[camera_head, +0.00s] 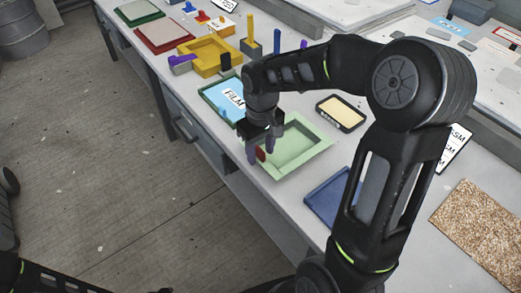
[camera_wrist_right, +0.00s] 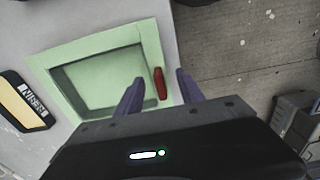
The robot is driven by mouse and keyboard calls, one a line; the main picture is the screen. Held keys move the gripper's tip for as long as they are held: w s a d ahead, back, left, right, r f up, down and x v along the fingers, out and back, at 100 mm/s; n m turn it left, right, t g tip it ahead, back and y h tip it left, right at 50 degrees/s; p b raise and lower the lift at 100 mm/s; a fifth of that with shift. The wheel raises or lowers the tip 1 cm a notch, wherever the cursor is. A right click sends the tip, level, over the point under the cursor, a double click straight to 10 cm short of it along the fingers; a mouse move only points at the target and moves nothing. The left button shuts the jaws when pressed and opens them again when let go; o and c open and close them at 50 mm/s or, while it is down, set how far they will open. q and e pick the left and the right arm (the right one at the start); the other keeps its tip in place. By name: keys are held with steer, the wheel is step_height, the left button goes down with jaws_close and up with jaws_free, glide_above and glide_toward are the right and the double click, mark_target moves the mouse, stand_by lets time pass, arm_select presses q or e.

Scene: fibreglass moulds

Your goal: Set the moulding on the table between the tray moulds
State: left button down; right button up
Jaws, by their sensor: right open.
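A pale green tray mould (camera_head: 300,143) lies on the table, its hollow facing up. It also fills much of the right wrist view (camera_wrist_right: 62,62). A small red piece (camera_head: 261,155) is at the mould's rim; in the right wrist view the red piece (camera_wrist_right: 160,84) stands out by the rim's right side. My right gripper (camera_head: 260,148) is open, its purple fingers on either side of the red piece, with gaps showing in the right wrist view (camera_wrist_right: 158,86). A yellow tray mould (camera_head: 211,55) lies farther back. I cannot tell which thing is the moulding. My left gripper is out of view.
A green-edged tray with a blue film sheet (camera_head: 225,92) lies between the yellow and pale green moulds. A black-framed tray (camera_head: 342,113) and a blue tray (camera_head: 326,198) lie nearby. Red (camera_head: 165,34) and green (camera_head: 138,12) trays are at the far end. A cork-like sheet (camera_head: 482,232) lies right.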

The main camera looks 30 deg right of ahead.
step_height(320, 180, up, 12)
stand_by(0.5)
